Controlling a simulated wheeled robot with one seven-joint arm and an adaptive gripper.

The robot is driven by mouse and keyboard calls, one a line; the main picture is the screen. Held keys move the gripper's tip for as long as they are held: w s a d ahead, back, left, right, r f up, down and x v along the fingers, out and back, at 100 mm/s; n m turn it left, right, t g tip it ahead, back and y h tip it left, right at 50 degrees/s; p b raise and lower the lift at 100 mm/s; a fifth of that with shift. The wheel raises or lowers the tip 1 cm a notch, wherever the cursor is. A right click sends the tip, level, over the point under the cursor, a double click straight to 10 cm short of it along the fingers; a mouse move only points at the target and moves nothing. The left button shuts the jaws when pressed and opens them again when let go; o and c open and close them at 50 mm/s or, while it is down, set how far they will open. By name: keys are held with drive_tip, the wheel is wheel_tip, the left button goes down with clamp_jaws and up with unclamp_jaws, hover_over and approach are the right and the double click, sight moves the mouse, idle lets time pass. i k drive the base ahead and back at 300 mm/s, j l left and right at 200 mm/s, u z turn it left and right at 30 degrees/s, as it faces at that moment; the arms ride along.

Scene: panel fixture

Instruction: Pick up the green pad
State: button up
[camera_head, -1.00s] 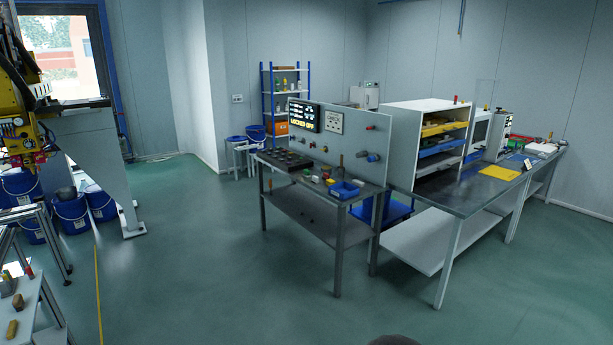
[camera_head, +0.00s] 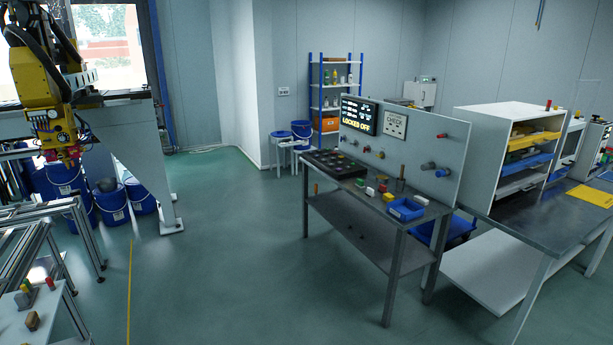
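Small coloured pieces lie on the metal table in front of the upright panel (camera_head: 405,150). One looks greenish (camera_head: 360,182), beside a red piece (camera_head: 382,188) and a yellow piece (camera_head: 388,197). It is too small and far away to tell surely whether it is the green pad. My gripper is not in view.
The metal table (camera_head: 345,207) also bears a dark tray (camera_head: 335,163) and a blue bin (camera_head: 405,209). A bench with a white shelf unit (camera_head: 480,150) stands to the right. A yellow machine (camera_head: 35,80) and blue buckets (camera_head: 112,205) are left. The middle floor is open.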

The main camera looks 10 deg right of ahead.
sight(359, 183)
drive_tip(key=i+z, duration=0.15)
drive_tip(key=i, duration=2.1)
drive_tip(key=i+j+z, duration=0.25)
drive_tip(key=i+z, duration=0.25)
drive_tip(key=i, duration=0.2)
drive_tip(key=i+j+z, duration=0.45)
drive_tip(key=i, duration=0.15)
drive_tip(key=i+j+z, duration=0.5)
drive_tip(key=j, duration=0.25)
drive_tip(key=i+l, duration=0.05)
